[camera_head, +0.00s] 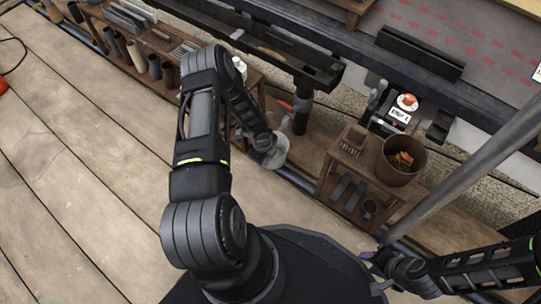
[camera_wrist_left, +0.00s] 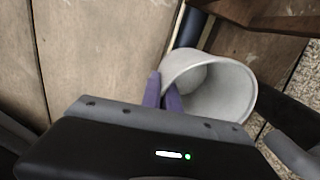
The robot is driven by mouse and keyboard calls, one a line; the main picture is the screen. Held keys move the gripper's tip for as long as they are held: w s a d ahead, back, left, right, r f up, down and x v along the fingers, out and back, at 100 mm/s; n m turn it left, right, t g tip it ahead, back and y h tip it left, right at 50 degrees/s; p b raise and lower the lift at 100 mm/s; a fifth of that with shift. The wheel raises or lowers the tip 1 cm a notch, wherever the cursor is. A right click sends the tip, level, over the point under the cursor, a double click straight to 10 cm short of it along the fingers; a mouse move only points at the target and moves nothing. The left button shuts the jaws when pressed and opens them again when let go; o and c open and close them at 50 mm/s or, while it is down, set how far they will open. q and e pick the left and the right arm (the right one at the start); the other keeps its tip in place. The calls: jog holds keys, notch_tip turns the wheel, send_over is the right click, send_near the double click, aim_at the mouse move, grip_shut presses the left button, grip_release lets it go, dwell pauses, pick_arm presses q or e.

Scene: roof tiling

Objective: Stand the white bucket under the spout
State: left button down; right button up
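The white bucket (camera_head: 278,155) is below the dark gutter's downpipe, slightly left of it in the head view; I cannot tell whether it touches the floor. In the left wrist view its open mouth (camera_wrist_left: 232,92) shows and it looks empty. My left gripper (camera_wrist_left: 164,92) has its purple fingers close together at the bucket's left rim, one on each side of the wall. In the head view this gripper (camera_head: 266,143) partly hides the bucket. The spout is the dark downpipe (camera_head: 301,108) under the gutter (camera_head: 270,45).
A wooden stand (camera_head: 335,165) with a brown pot (camera_head: 401,160) is right of the bucket. A shelf with dark pipes (camera_head: 150,45) is at the upper left. A grey pole (camera_head: 465,165) crosses the right side.

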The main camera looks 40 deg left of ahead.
pick_arm(q)
jog(key=w+b, duration=0.1)
jog(key=w+f+b, duration=0.1)
jog(key=w, duration=0.1)
jog(key=shift+w+f, duration=0.1)
jog(key=shift+f, duration=0.1)
jog(key=shift+f, duration=0.2)
jog(key=c, duration=1.6)
grip_release()
jog(key=shift+r, duration=0.1)
jog(key=shift+r, duration=0.1)
notch_tip(320, 180, up, 12)
jog(key=s+p, duration=0.1)
jog(key=p, duration=0.4)
jog(key=shift+s+d, duration=0.1)
jog(key=shift+d, duration=0.05)
